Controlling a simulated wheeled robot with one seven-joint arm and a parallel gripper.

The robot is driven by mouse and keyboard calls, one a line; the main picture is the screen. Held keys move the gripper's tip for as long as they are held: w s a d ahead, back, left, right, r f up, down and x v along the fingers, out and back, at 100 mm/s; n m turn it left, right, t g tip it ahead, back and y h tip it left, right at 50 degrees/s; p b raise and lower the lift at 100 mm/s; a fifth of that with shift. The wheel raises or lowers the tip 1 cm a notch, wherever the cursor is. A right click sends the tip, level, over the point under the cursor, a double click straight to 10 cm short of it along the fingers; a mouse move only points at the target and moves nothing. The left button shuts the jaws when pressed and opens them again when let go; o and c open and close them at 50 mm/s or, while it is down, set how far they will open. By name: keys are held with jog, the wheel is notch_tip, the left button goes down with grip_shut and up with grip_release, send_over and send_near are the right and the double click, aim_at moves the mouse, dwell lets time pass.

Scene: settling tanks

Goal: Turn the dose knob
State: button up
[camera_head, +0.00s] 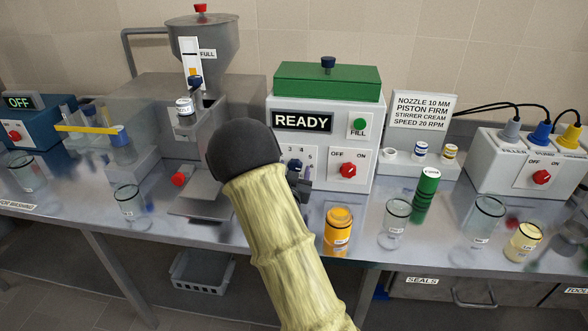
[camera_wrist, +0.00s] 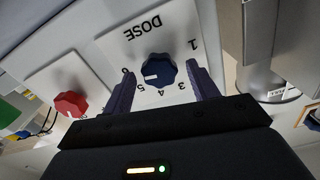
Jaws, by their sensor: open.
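The dose knob (camera_wrist: 158,70) is blue and faceted, on a white plate (camera_wrist: 118,42) marked DOSE with numbers around it, upside down in the wrist view. A pale mark on the knob lies toward its lower left; I cannot tell which number it points to. My gripper (camera_wrist: 162,86) is open, with one finger on each side of the knob; contact is not clear. In the head view my arm covers much of the dose plate (camera_head: 299,152), on the front of the white machine (camera_head: 283,118) with a READY display.
A red OFF/ON switch (camera_head: 348,170) sits right of the dose plate, below a green FILL button (camera_head: 359,125). A steel hopper machine (camera_head: 205,75) stands left. An orange jar (camera_head: 338,222), a green cylinder (camera_head: 425,194) and glass beakers stand along the bench front.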

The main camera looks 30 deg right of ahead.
jog(key=c, duration=1)
jog(key=shift+n, duration=0.4)
jog(key=n, duration=0.3)
jog(key=shift+a+f, duration=0.1)
jog(key=shift+n, duration=2)
jog(key=o, duration=1)
